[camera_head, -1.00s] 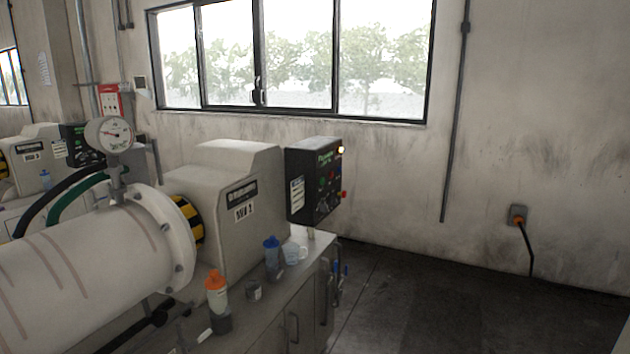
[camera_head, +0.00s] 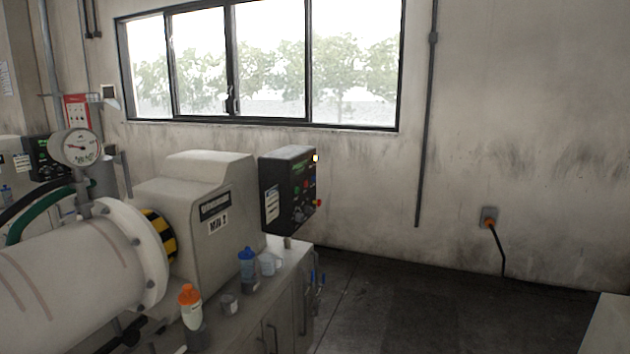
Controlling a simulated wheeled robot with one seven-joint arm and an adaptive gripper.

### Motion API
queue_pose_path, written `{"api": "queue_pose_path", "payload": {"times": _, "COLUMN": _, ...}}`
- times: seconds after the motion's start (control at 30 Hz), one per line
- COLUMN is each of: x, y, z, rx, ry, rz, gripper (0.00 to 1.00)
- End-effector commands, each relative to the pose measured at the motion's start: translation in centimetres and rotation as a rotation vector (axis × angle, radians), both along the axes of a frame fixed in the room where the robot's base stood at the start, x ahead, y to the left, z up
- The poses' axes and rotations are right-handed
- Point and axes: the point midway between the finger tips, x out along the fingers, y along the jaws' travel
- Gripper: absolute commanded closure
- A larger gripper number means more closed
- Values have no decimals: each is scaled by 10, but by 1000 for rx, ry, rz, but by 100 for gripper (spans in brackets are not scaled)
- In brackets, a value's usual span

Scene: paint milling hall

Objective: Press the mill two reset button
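Mill two (camera_head: 190,215) stands left of centre, a pale housing with a label that appears to read "Mill 2". Its black control box (camera_head: 289,189) is at the housing's right end. The box face, seen at a slant, carries small coloured buttons and lights. A red knob or button (camera_head: 318,203) sticks out at its right edge, and a pale lit lamp (camera_head: 316,158) is at the top right. Which button is the reset cannot be told from here. My gripper is not in view.
Dark floor (camera_head: 430,310) is free to the right. A pale surface (camera_head: 608,325) shows at lower right.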

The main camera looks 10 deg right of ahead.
Motion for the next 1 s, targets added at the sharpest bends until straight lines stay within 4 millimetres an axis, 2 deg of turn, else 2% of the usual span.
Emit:
{"api": "queue_pose_path", "payload": {"times": 0.37, "x": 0, "y": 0, "z": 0, "rx": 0, "ry": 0, "rz": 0, "gripper": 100}}
{"api": "queue_pose_path", "payload": {"times": 1.0, "x": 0, "y": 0, "z": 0, "rx": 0, "ry": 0, "rz": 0, "gripper": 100}}
